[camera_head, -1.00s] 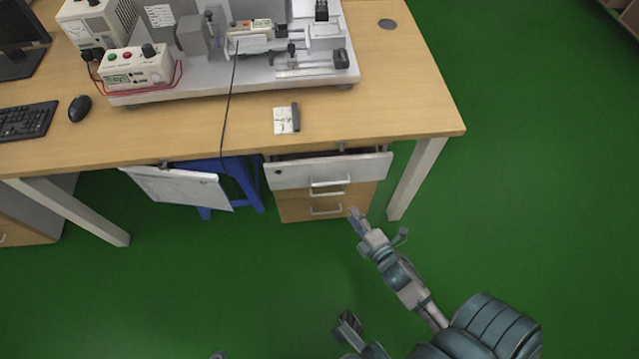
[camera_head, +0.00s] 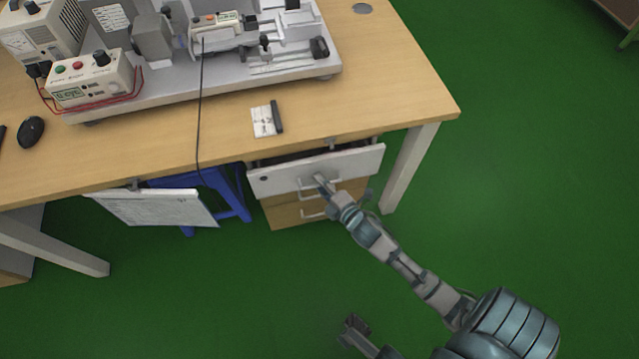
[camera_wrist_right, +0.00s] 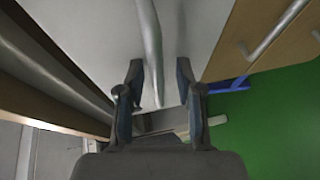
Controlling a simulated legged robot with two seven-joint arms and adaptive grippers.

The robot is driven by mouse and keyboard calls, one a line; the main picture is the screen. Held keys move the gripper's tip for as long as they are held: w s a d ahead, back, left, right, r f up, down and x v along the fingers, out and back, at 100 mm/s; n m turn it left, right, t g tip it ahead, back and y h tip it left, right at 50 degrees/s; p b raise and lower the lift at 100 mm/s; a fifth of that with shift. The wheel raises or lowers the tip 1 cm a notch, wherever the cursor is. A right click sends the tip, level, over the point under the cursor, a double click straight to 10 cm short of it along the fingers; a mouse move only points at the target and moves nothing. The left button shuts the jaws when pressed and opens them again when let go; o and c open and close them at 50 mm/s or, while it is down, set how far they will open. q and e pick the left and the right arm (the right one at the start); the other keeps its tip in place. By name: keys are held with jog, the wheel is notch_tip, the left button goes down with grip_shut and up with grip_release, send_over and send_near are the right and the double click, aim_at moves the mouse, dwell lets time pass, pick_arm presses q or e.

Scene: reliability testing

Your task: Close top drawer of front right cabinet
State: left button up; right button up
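The front right cabinet stands under the table, with wood-coloured lower drawers (camera_head: 286,214). Its top drawer (camera_head: 352,164) has a white front and is pulled out a little, with a dark gap behind its upper edge. My right gripper (camera_head: 320,181) is at the top drawer's handle (camera_head: 304,186). In the right wrist view, my right gripper (camera_wrist_right: 160,72) is open, and the grey handle (camera_wrist_right: 148,40) runs between its fingers, nearer the left one. I cannot tell whether they touch. My left gripper (camera_head: 352,326) is low in the head view, away from the cabinet; its opening is unclear.
The table (camera_head: 390,85) overhangs the cabinet, with a table leg (camera_head: 408,170) just to its right. A blue stool (camera_head: 232,190) and a hanging clipboard (camera_head: 155,208) are to the left. The green floor in front is clear.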

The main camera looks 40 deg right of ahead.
grip_shut()
